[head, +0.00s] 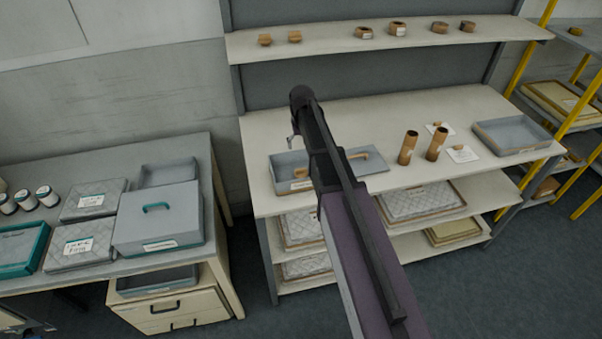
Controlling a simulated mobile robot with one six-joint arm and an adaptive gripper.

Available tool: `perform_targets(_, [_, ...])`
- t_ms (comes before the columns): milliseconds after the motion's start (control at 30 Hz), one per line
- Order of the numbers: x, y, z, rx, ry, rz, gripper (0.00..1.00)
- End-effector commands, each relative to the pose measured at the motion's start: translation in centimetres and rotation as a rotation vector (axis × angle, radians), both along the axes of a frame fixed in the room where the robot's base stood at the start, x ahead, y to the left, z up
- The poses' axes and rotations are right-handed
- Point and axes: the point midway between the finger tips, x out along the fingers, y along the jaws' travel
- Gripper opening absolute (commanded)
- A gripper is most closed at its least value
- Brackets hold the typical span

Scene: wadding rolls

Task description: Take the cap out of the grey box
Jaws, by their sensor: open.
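A shallow grey box (285,162) with a pale label on its front stands on the middle bench, partly behind my arm. My gripper (292,143) shows only as a small part below the arm's end, over the box's back left side. It is open, and I see nothing held in it.
Two brown tubes (408,148) stand upright on the bench, beside white cards with small brown pieces (461,153). Several brown rings (397,28) sit on the upper shelf. A closed grey case (158,219) with a teal handle is on the left table.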

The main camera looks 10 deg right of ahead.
Motion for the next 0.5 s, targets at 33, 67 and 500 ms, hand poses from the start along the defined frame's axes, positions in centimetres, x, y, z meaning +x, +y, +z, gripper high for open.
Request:
perform_targets(33, [0.0,0.0,0.0,0.000,0.000,0.000,1.00])
perform_targets(67, [0.0,0.0,0.0,0.000,0.000,0.000,1.00])
perform_targets(500, [0.0,0.0,-1.7,0.000,0.000,0.000,1.00])
